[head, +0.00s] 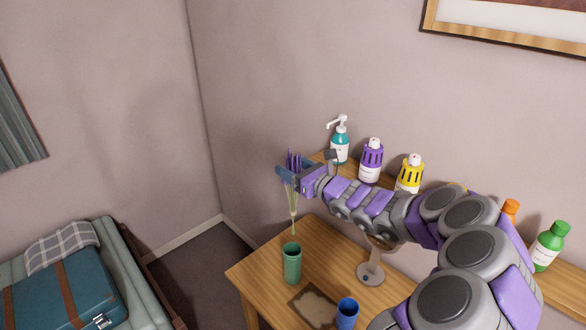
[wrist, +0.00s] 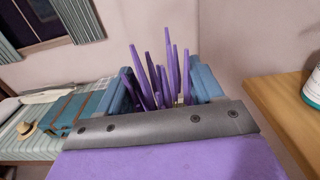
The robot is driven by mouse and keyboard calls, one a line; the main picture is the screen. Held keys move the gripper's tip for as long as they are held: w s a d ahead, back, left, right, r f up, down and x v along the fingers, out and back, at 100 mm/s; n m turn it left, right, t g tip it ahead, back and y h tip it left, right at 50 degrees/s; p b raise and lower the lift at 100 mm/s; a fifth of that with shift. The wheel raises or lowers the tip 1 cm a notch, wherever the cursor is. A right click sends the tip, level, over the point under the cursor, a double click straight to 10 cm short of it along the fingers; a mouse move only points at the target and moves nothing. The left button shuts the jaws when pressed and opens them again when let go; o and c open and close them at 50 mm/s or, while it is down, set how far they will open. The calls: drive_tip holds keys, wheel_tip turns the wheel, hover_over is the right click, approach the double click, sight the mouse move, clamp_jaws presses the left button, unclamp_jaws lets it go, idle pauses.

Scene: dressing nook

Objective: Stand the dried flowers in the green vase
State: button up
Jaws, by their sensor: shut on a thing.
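The dried flowers (head: 293,210) have purple heads and pale stems that hang down. My gripper (head: 292,176) is shut on them and holds them roughly upright in the air above the table. In the wrist view the purple heads (wrist: 163,75) stick up between the two blue fingers of my gripper (wrist: 165,92). The green vase (head: 291,264) stands upright on the wooden table. The stem ends are just above its rim and appear apart from it.
A blue cup (head: 347,313), a framed tray or picture (head: 313,306) and a grey round stand (head: 370,273) are on the table (head: 255,272). Several bottles, such as a teal pump bottle (head: 340,147), line the shelf behind my arm. A suitcase (head: 62,290) lies at left.

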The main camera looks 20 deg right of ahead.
sight(295, 214)
drive_tip(key=shift+f+b, duration=0.5)
drive_tip(key=shift+f, duration=0.25)
drive_tip(key=shift+a+f+b, duration=0.2)
drive_tip(key=shift+f+b, duration=0.75)
drive_tip(key=shift+f, duration=0.25)
drive_tip(key=shift+d+f+b, duration=0.15)
drive_tip(key=shift+f+b, duration=0.9)
drive_tip(key=shift+f, duration=0.35)
drive_tip(key=shift+f+b, duration=2.45)
drive_tip(key=shift+f, duration=2.65)
drive_tip(key=o, duration=1.5)
drive_tip(key=shift+o, duration=0.2)
drive_tip(key=p+v, duration=0.3)
drive_tip(key=v, duration=1.4)
drive_tip(key=shift+s+p, duration=0.2)
drive_tip(key=shift+p, duration=0.2)
